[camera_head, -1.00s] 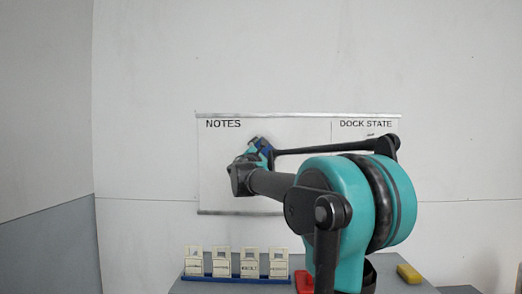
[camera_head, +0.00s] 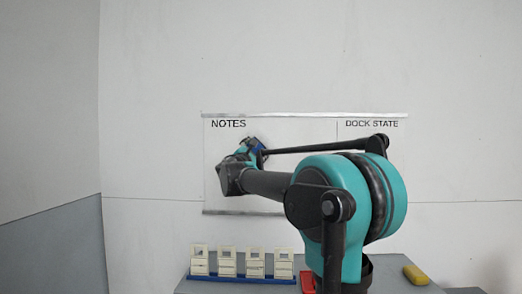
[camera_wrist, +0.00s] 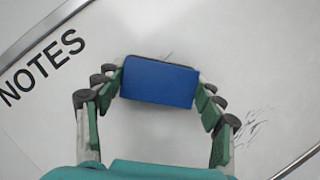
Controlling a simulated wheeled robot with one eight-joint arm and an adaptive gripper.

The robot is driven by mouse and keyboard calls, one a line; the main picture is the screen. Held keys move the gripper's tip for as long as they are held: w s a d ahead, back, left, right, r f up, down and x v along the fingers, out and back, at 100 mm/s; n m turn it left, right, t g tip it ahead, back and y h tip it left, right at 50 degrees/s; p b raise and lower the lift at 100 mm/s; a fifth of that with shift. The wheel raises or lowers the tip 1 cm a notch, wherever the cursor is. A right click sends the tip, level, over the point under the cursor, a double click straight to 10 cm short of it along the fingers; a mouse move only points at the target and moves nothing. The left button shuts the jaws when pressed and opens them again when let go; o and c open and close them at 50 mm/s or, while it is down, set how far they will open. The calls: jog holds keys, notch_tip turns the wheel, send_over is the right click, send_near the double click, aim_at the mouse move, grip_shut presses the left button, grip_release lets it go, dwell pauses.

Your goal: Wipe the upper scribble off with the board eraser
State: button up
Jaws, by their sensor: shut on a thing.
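The blue board eraser (camera_wrist: 158,82) is held between the fingers of my gripper (camera_wrist: 160,88), flat against or very close to the whiteboard; contact cannot be told. In the head view the eraser (camera_head: 257,147) is partly hidden by my gripper (camera_head: 248,153), below and right of the word NOTES. Faint dark strokes (camera_wrist: 167,55), apparently of the upper scribble, show just beyond the eraser's edge in the wrist view. Any marks under the eraser are hidden. Another, denser scribble (camera_wrist: 250,125) lies nearer the board's bottom edge. My arm hides the scribbles in the head view.
The whiteboard (camera_head: 218,165) has metal rails at top and bottom and a DOCK STATE section at right. Below, a table (camera_head: 200,286) holds a blue rack (camera_head: 240,279) of pale cards, a red object (camera_head: 307,283) and a yellow block (camera_head: 416,275).

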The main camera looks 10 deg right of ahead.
aim_at(238, 145)
jog(key=shift+w+a, duration=0.5)
jog(key=shift+a, duration=0.95)
jog(key=shift+w+a, duration=0.55)
jog(key=shift+a, duration=0.95)
jog(key=shift+w+a, duration=0.5)
jog(key=shift+a, duration=0.95)
jog(key=shift+s, duration=0.1)
jog(key=shift+s+a, duration=0.3)
jog(key=shift+s, duration=0.6)
jog(key=shift+s+a, duration=0.3)
jog(key=shift+s, duration=0.65)
jog(key=shift+s+a, duration=0.3)
jog(key=shift+s, duration=0.6)
jog(key=s, duration=0.1)
jog(key=s+a, duration=0.1)
jog(key=s, duration=0.1)
